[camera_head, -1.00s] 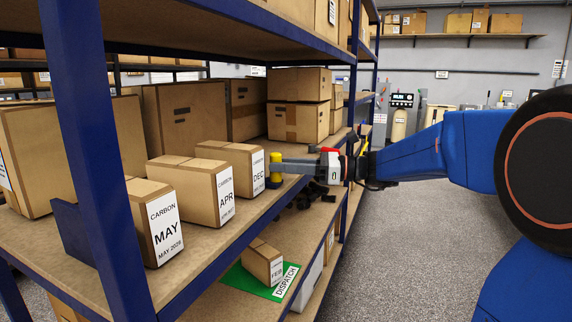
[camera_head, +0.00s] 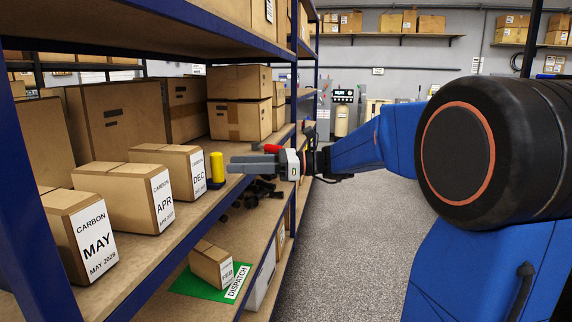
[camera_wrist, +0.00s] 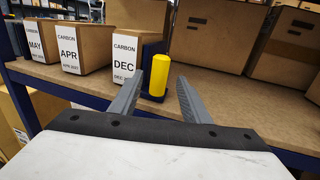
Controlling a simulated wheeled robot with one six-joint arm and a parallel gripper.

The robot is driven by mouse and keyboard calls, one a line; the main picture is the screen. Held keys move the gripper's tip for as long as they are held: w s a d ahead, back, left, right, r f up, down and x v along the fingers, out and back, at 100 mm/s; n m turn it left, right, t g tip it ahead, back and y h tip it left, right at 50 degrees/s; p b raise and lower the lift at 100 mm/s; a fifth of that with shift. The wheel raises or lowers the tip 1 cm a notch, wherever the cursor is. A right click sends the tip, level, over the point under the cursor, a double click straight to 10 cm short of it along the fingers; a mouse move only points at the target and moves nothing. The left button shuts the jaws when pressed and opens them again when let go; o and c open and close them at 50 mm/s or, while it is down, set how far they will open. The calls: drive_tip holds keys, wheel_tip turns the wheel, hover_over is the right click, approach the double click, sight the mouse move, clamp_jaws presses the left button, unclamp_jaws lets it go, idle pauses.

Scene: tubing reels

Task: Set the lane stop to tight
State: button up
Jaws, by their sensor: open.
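The lane stop shows as an upright yellow post (camera_head: 217,167) on a dark base, near the shelf's front edge, just right of the DEC carton (camera_head: 197,171). In the wrist view, the yellow post (camera_wrist: 157,72) stands close beside the DEC carton (camera_wrist: 125,52), with a dark blue part behind it. My gripper (camera_head: 232,164) is open and empty, its fingertips just right of the post with a small gap. In the wrist view the post appears between my gripper's fingers (camera_wrist: 158,85). Whether the stop touches the carton cannot be told.
The APR carton (camera_head: 130,194) and MAY carton (camera_head: 82,230) stand in the same row. Larger cartons (camera_head: 239,118) are behind. A lower shelf holds a FEB carton (camera_head: 211,263) on a green DISPATCH mat (camera_head: 190,285). The floor aisle (camera_head: 340,250) to the right is clear.

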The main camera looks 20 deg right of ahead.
drive_tip(key=v, duration=1.3)
drive_tip(key=shift+w+n, duration=0.1)
drive_tip(key=shift+n, duration=0.2)
drive_tip(key=c, duration=1)
drive_tip(key=shift+w+d+n, duration=0.1)
drive_tip(key=shift+w+n, duration=0.15)
drive_tip(key=shift+n, duration=0.25)
clamp_jaws()
drive_tip(key=w+n+g+y, duration=0.1)
drive_tip(key=w+n+g, duration=0.6)
drive_tip(key=n, duration=1.2)
drive_tip(key=a+t, duration=0.2)
drive_tip(key=a, duration=1.1)
drive_tip(key=shift+w, duration=0.15)
